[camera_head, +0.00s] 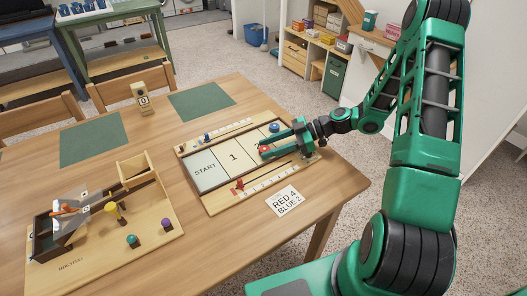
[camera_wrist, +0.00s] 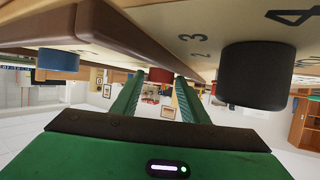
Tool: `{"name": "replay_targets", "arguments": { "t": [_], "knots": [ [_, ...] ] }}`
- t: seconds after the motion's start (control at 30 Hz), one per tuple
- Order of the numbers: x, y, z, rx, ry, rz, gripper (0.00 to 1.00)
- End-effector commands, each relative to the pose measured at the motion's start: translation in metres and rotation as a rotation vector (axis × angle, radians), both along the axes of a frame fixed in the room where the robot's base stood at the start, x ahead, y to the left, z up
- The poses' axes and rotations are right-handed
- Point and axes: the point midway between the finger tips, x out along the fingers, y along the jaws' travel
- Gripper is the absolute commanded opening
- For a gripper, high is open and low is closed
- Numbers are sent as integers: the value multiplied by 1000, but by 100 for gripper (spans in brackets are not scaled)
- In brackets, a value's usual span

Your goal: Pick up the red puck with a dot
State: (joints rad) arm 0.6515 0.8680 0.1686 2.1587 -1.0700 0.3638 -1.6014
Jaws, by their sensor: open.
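A red puck (camera_head: 264,149) with what looks like a pale spot on top lies on the shuffleboard-style board (camera_head: 208,173). My gripper (camera_head: 262,149) is open and low over the board, with its fingers pointing left on either side of this puck. In the wrist view, which looks upside down, a red puck (camera_wrist: 160,75) shows between and beyond the fingertips (camera_wrist: 157,84). I cannot tell whether either finger touches it. No dot can be made out in the wrist view.
A blue puck (camera_head: 274,127) lies just behind my gripper, and a blue piece (camera_head: 207,136) and a red piece (camera_head: 239,184) sit on the side rails. A black cylinder (camera_wrist: 257,75) is close in the wrist view. A score card (camera_head: 288,201) lies in front; a wooden game (camera_head: 100,225) stands left.

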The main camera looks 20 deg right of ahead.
Motion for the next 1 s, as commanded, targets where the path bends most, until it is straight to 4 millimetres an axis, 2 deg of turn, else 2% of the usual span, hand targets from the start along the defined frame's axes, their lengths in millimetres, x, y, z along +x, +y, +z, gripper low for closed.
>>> {"name": "replay_targets", "arguments": {
  "t": [0.23, 0.27, 0.37, 0.4, 0.77, 1.0],
  "knots": [
    [0, 2, -1, 0, 0, 0, 40],
    [0, 2, -1, 0, 0, 0, 36],
    [0, 1, -1, 0, 0, 0, 12],
    [0, 1, -1, 0, 0, 0, 9],
    [1, 1, 2, -1, -1, -1, 9],
    [1, 1, 24, -3, -3, -1, 9]
  ]
}}
